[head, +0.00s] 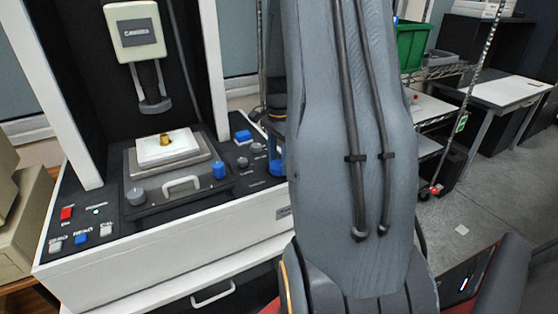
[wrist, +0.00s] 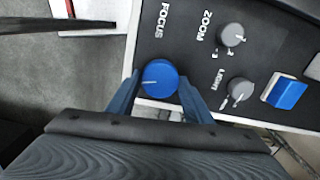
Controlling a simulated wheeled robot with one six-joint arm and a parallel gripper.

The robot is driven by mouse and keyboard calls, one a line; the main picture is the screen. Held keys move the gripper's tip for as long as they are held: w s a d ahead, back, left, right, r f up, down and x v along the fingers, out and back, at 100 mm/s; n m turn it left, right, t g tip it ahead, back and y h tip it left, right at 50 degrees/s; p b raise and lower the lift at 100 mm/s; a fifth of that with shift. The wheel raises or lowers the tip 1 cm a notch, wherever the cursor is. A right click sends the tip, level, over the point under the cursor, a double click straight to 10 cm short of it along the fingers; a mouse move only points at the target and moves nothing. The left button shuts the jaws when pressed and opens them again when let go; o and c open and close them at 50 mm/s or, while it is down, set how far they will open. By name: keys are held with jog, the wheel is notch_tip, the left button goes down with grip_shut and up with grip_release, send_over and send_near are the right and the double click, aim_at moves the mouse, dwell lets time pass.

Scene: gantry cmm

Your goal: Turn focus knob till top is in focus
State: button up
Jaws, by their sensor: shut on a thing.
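The round blue focus knob (wrist: 160,77) sits on the dark panel beside the white word FOCUS in the wrist view. A white pointer line on its top points left in that view. My gripper (wrist: 158,86) has its two blue fingers on either side of the knob and is shut on it. In the head view, blue parts show at the panel's right edge beside my arm, which hides much of that spot. A small brass-coloured part (head: 164,139) stands on a white plate (head: 183,151) on the machine's stage. No focus image is visible.
Beside the focus knob are the grey zoom knob (wrist: 232,34), grey light knob (wrist: 240,91) and a blue square button (wrist: 287,92). Another blue knob (head: 219,170) and a white handle (head: 181,186) are at the machine's front. Open floor (head: 462,230) lies at right.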

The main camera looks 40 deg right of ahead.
aim_at(279, 164)
jog(key=shift+m, duration=0.6)
jog(key=o, duration=1)
jog(key=shift+o, duration=0.2)
jog(key=shift+r, duration=0.15)
notch_tip(279, 164, up, 8)
jog(key=shift+f+b, duration=0.2)
jog(key=shift+b, duration=0.8)
